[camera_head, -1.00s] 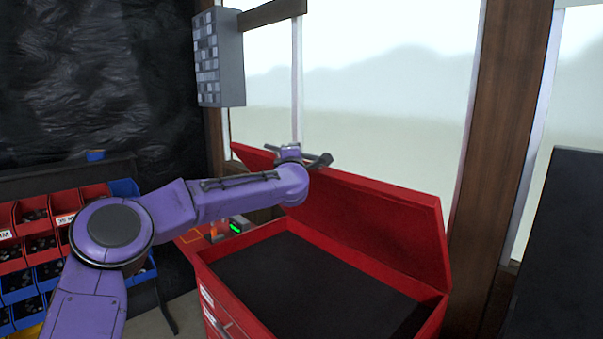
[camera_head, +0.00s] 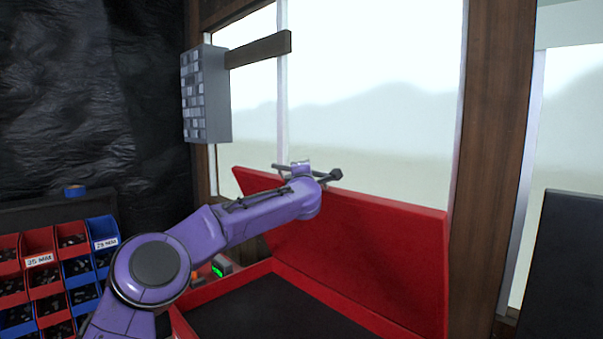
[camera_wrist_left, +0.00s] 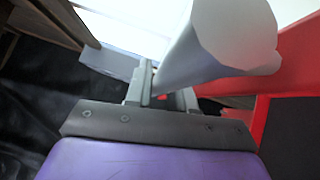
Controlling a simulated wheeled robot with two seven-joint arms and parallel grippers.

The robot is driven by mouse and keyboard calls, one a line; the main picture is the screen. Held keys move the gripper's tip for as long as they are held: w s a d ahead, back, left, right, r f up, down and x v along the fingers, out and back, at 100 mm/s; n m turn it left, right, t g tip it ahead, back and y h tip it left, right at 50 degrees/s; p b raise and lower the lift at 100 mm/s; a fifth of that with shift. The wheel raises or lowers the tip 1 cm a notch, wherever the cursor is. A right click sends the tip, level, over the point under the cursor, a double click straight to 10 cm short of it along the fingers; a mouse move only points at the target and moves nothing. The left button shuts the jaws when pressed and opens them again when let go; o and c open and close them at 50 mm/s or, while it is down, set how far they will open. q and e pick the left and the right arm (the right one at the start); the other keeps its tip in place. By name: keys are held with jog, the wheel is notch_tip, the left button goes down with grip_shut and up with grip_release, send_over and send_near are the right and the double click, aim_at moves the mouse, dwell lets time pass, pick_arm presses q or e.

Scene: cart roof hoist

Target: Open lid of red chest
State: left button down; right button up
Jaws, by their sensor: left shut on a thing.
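The red chest (camera_head: 225,291) stands open in the head view, its dark inside partly cut off by the bottom edge. Its red lid (camera_head: 390,250) stands raised along the far side, close to upright. My left gripper (camera_head: 307,173) is at the lid's top edge, left of its middle. In the left wrist view the gripper (camera_wrist_left: 163,97) is shut, with a bit of red showing between its fingers. A pale, rounded piece in front of the fingers hides part of the grip. My right gripper is out of view.
Racks of red and blue bins (camera_head: 60,265) stand at the left. A grey box (camera_head: 205,95) hangs on the wall beside the window. A wooden post (camera_head: 492,150) stands behind the lid's right end, and a dark panel (camera_head: 560,260) is at the right.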

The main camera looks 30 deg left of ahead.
pick_arm(q)
jog(key=c, duration=1.1)
grip_release()
jog(key=shift+r, duration=0.15)
jog(key=shift+o, duration=0.2)
jog(key=shift+w, duration=0.1)
jog(key=b+v, duration=0.7)
jog(key=v, duration=0.3)
jog(key=shift+s+d+f, duration=0.15)
jog(key=shift+s+f, duration=0.1)
